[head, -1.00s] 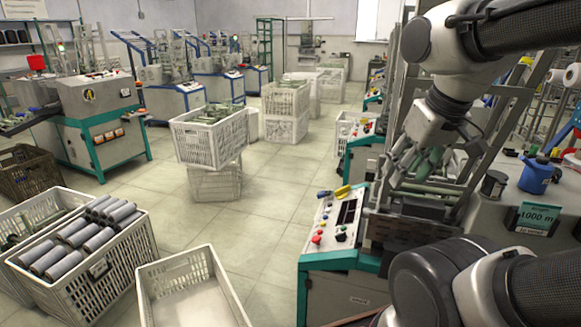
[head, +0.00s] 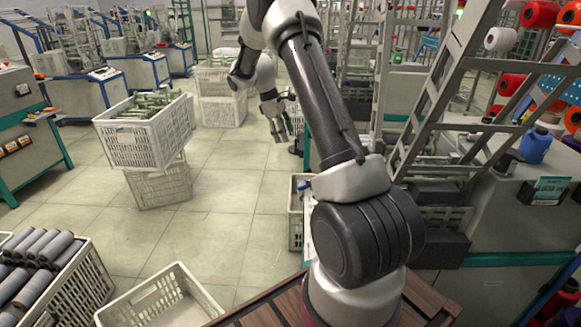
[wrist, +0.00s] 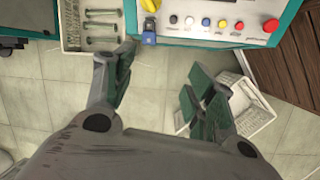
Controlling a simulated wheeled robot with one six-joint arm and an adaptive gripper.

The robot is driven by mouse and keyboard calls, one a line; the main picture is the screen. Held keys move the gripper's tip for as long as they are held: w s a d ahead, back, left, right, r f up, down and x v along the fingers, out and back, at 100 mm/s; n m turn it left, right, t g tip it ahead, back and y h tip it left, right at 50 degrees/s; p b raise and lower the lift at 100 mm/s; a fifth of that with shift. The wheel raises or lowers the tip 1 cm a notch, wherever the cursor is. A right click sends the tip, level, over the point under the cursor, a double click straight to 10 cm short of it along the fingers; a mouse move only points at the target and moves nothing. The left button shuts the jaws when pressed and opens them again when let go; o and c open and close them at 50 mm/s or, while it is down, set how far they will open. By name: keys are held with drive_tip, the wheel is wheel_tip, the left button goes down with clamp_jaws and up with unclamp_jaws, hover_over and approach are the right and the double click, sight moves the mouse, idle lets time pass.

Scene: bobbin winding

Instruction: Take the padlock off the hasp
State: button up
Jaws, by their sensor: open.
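A small blue-and-grey item (wrist: 149,30), which looks like the padlock, hangs at the edge of the control panel (wrist: 200,36) in the wrist view. A yellow part (wrist: 150,5) is just above it, perhaps the hasp or a switch handle. In the head view a small blue spot (head: 304,184) shows beside my arm, probably the same item. My gripper (wrist: 160,82) is open and empty, its green-padded fingers apart. The blue item lies ahead of the gap between them, not between the fingers. In the head view my gripper (head: 280,133) hangs over the aisle.
The panel carries a row of coloured buttons and a red button (wrist: 270,25). A white crate (wrist: 90,28) with green bobbins is left of the panel. A stacked white crate (head: 145,140) stands in the aisle, with clear floor (head: 235,190) around it.

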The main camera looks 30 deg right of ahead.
sight(303, 183)
drive_tip(key=shift+w+d+f+n+g+h, duration=0.1)
drive_tip(key=shift+d+f+n+g, duration=0.25)
drive_tip(key=shift+d+f, duration=2.55)
drive_tip(key=shift+w+a+f+n+g+h, duration=0.15)
drive_tip(key=shift+f+n, duration=0.35)
drive_tip(key=shift+f, duration=5.35)
drive_tip(key=shift+d+f+n+g+h, duration=0.1)
drive_tip(key=shift+d+f+n+g, duration=0.3)
drive_tip(key=shift+d+f, duration=2.5)
drive_tip(key=a+f, duration=0.3)
drive_tip(key=shift+c, duration=0.4)
drive_tip(key=shift+r, duration=0.1)
drive_tip(key=c, duration=1)
drive_tip(key=shift+o, duration=0.2)
drive_tip(key=shift+s+d+r, duration=0.2)
drive_tip(key=shift+s+d, duration=0.1)
drive_tip(key=shift+d, duration=0.1)
drive_tip(key=shift+r, duration=0.15)
drive_tip(key=shift+c, duration=0.6)
drive_tip(key=shift+v, duration=2.85)
